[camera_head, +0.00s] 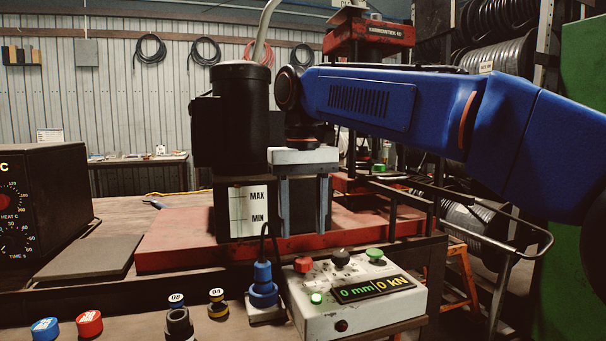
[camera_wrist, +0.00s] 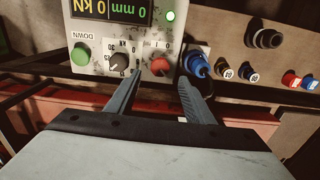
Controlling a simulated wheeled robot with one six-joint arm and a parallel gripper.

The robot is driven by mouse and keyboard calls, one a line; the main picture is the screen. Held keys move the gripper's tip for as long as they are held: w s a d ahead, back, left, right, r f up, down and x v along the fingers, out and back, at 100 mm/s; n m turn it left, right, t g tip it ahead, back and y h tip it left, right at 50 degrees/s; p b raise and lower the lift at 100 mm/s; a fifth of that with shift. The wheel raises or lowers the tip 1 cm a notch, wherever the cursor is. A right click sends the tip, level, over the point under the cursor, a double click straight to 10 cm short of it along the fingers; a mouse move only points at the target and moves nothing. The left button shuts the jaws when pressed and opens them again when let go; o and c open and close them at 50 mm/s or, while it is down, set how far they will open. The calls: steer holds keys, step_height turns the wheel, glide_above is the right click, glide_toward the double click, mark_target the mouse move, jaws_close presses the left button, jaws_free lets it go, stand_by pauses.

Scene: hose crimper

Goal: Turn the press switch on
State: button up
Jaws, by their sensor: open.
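A white control box (camera_head: 325,313) sits at the front of the bench. It carries a red knob (camera_head: 303,264), which also shows in the wrist view (camera_wrist: 160,67) with small marks around it and looks like the switch. Beside it are a black knob (camera_head: 340,257) and a green DOWN button (camera_head: 374,254). The lit display (camera_head: 375,289) reads 0 mm and 0 kN, and a green lamp (camera_head: 316,298) glows. My gripper (camera_head: 303,232) is open and empty, pointing down above and behind the box. In the wrist view its fingertips (camera_wrist: 159,80) lie either side of the red knob, apart from it.
A blue plug (camera_head: 262,286) with a black cable stands just left of the box. The black pump (camera_head: 231,115) on a red base (camera_head: 170,250) rises close behind my gripper. Several small dies, such as a red-capped one (camera_head: 89,323), sit front left.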

step_height(320, 180, up, 11)
steer(key=shift+f, duration=0.2)
steer(key=shift+s, duration=0.1)
stand_by(0.4)
